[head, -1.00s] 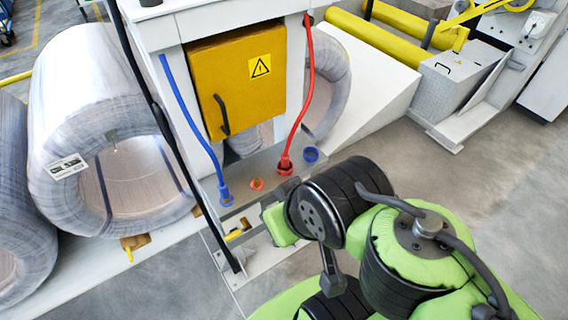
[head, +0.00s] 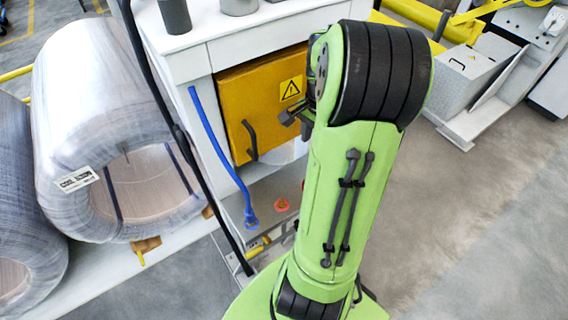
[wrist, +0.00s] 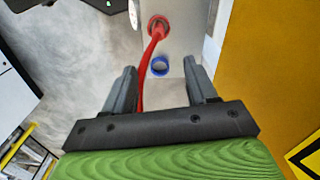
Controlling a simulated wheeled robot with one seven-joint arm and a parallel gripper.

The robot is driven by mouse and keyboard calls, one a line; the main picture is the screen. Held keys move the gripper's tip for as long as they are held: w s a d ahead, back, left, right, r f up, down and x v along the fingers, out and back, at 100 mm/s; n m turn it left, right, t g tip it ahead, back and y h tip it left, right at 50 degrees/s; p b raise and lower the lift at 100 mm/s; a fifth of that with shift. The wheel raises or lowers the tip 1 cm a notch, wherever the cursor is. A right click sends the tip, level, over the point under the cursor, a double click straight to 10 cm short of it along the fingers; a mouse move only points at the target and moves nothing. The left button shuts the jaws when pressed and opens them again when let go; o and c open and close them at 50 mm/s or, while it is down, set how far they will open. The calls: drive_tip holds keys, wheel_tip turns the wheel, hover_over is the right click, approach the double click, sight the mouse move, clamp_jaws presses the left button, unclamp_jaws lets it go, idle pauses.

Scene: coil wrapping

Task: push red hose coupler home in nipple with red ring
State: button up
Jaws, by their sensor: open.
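The hose runs down behind the gripper body, near the left finger. My gripper (wrist: 160,76) is open and empty, facing the plate from some distance.
The blue hose (head: 215,140) ends in a blue coupler (head: 251,220) left of the red ring. A yellow cabinet (head: 262,105) stands behind the plate. A black upright cable and wrapped coils (head: 100,110) are at the left.

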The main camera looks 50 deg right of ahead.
drive_tip(key=f, duration=0.2)
drive_tip(key=s+f+b, duration=0.1)
drive_tip(key=f, duration=0.3)
drive_tip(key=shift+s+a+b, duration=0.15)
drive_tip(key=shift+a+b, duration=0.1)
drive_tip(key=shift+b, duration=0.05)
drive_tip(key=f, duration=0.3)
drive_tip(key=f+b, duration=0.1)
drive_tip(key=f, duration=0.2)
drive_tip(key=w+f+b, duration=0.1)
drive_tip(key=f, duration=0.2)
drive_tip(key=shift+d+f, duration=0.15)
drive_tip(key=shift+f, duration=0.2)
drive_tip(key=shift+r, duration=0.1)
drive_tip(key=shift+c, duration=0.3)
clamp_jaws()
